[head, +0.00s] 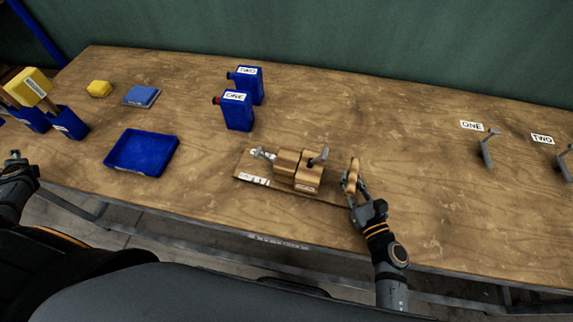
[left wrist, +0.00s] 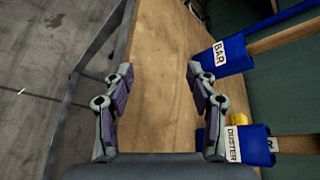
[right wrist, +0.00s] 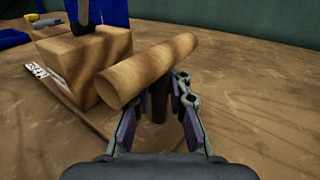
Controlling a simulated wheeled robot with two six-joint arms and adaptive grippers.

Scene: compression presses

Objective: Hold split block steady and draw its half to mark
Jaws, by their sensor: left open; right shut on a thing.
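The wooden split block (head: 284,162) sits near the table's front edge on a thin board (head: 331,197) with a white marked strip (head: 255,180). A seam divides its halves, and a grey lever (head: 318,158) stands on top. The block also shows in the right wrist view (right wrist: 85,65). My right gripper (head: 350,190) is right of the block, shut on a wooden cross-handle (right wrist: 150,68) with a dark stem between the fingers. Whether the handle joins the block is hidden. My left gripper (head: 14,162) is open and empty at far left; its fingers show apart (left wrist: 158,90).
Blue bottles labelled TWO (head: 250,80) and ONE (head: 237,112) stand behind the block. A blue tray (head: 142,170), a blue pad (head: 142,96) and a yellow block (head: 99,89) lie left. Grey hooks (head: 486,150) stand right by labels. Blue holders (head: 68,122) are far left.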

